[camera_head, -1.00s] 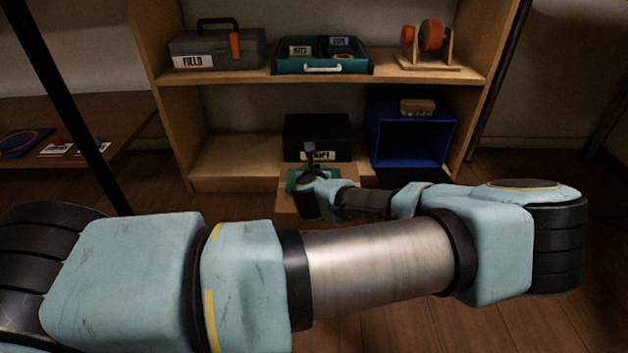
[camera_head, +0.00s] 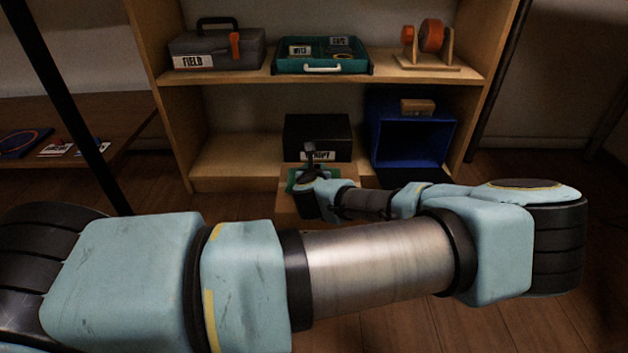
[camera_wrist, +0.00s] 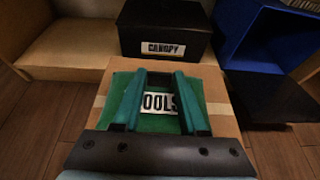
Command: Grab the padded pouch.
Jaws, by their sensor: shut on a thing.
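The padded pouch is green with a white label reading TOOLS, partly covered. In the wrist view the pouch (camera_wrist: 113,101) lies on top of a cardboard box (camera_wrist: 230,102). My gripper (camera_wrist: 163,80) reaches over the pouch, with one finger on each side of the label, and is shut on the pouch.
A black bin (camera_head: 317,130) labelled CANOPY stands on the lower shelf right behind the box. An open blue bin (camera_head: 410,145) is to its right. The upper shelf holds a grey toolbox (camera_head: 217,49), a teal tray (camera_head: 323,57) and a spool stand (camera_head: 428,50). The lower shelf's left is clear.

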